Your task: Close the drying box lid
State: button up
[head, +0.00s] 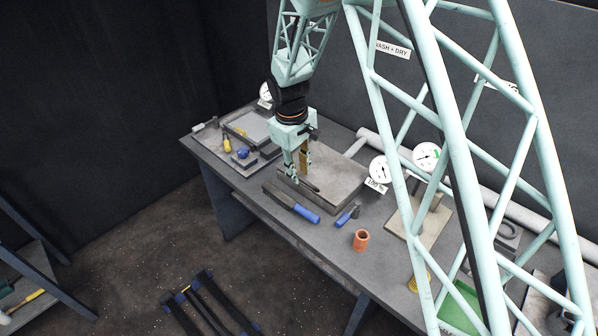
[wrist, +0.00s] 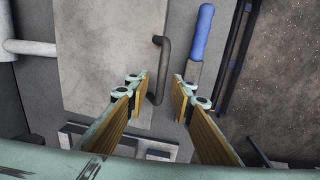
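The drying box appears to be the low grey box on the bench, with a flat grey lid (head: 338,180) that looks level in the head view. The lid (wrist: 105,55) fills the upper left of the wrist view, with a dark bent bar handle (wrist: 161,62) along its right edge. My gripper (head: 298,178) points down over the box's front left part. In the wrist view its fingers (wrist: 162,80) are apart, one on each side of the handle's line. I cannot tell whether they touch it. Nothing is held. The lid's seam is too small to judge.
A blue-handled tool (head: 305,213) lies along the box's front, also in the wrist view (wrist: 202,35). A pipe (head: 372,138) and round gauges (head: 427,157) are behind. Blocks and tools crowd the left end.

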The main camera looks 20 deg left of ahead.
jog(key=shift+r, duration=0.1)
notch_tip(320, 180, up, 12)
jog(key=s, duration=0.1)
jog(key=shift+s+a, duration=0.15)
jog(key=shift+a, duration=0.15)
dwell(0.5)
jog(key=shift+c, duration=0.7)
